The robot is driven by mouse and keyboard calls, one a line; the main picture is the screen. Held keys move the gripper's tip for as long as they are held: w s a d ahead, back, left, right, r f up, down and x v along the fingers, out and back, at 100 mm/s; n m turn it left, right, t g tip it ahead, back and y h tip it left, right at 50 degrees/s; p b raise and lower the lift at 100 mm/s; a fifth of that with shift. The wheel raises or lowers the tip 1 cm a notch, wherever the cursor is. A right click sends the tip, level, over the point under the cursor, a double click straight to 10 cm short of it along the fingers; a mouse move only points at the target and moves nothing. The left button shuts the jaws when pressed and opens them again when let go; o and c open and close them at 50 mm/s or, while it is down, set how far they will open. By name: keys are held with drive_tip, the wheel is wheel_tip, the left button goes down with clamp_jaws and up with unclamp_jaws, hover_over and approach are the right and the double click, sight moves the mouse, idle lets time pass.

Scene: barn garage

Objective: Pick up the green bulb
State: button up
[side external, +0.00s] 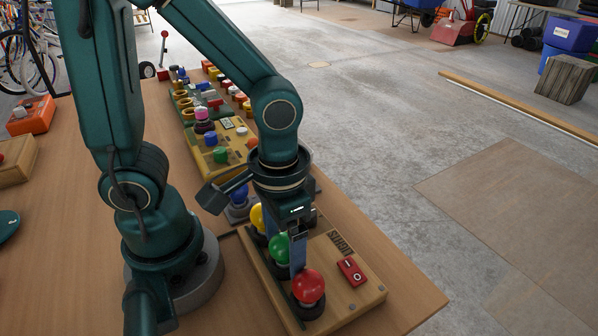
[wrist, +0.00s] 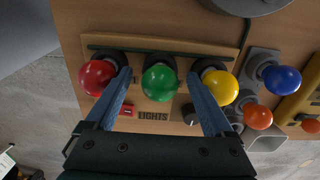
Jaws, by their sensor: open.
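The green bulb (side external: 279,248) sits in a dark socket on a wooden board, between the red bulb (side external: 308,286) and the yellow bulb (side external: 258,218). In the wrist view the green bulb (wrist: 159,82) is in the middle, with the red bulb (wrist: 97,77) to its left and the yellow bulb (wrist: 220,87) to its right. My gripper (wrist: 160,80) is open, its two blue fingers reaching down on either side of the green bulb, in the gaps beside its neighbours. I cannot tell whether a finger touches any bulb. In the side view a finger partly hides the green bulb.
The board (side external: 352,304) carries a red switch (side external: 351,271) and a black knob (wrist: 189,113). A blue bulb (wrist: 282,80) and an orange bulb (wrist: 257,117) stand beyond the yellow one. A yellow panel with several buttons (side external: 220,155) lies farther back. The table's right front corner (side external: 425,300) is bare.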

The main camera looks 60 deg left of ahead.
clamp_jaws()
drive_tip(key=shift+r, duration=0.15)
